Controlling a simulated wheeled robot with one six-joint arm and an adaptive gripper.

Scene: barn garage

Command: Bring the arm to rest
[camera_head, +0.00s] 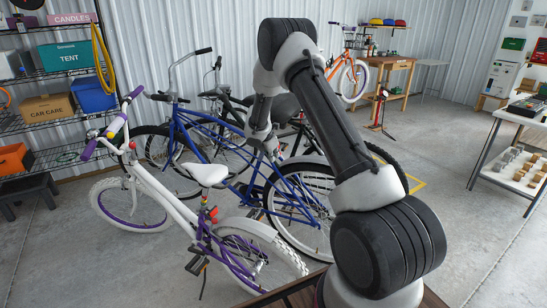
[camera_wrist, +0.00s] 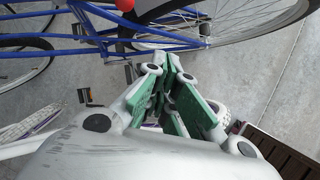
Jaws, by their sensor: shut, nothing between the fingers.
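My arm rises from the bottom right of the head view, bends at the top and comes down in front of the bicycles. My gripper (camera_wrist: 174,62) shows in the wrist view with its green-padded fingers close together and nothing between them. In the head view the wrist end hangs in front of the blue bicycle (camera_head: 205,130), and its fingers cannot be made out. In the wrist view the blue bicycle's frame (camera_wrist: 95,42) and a wheel lie beyond the fingertips. I cannot tell the exact gap.
A white and purple bicycle (camera_head: 160,190) stands at the left. A brown slatted surface (camera_wrist: 285,158) lies low beside the arm. Wire shelves (camera_head: 50,130) hold boxes at the left. A white table (camera_head: 515,180) stands at the right.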

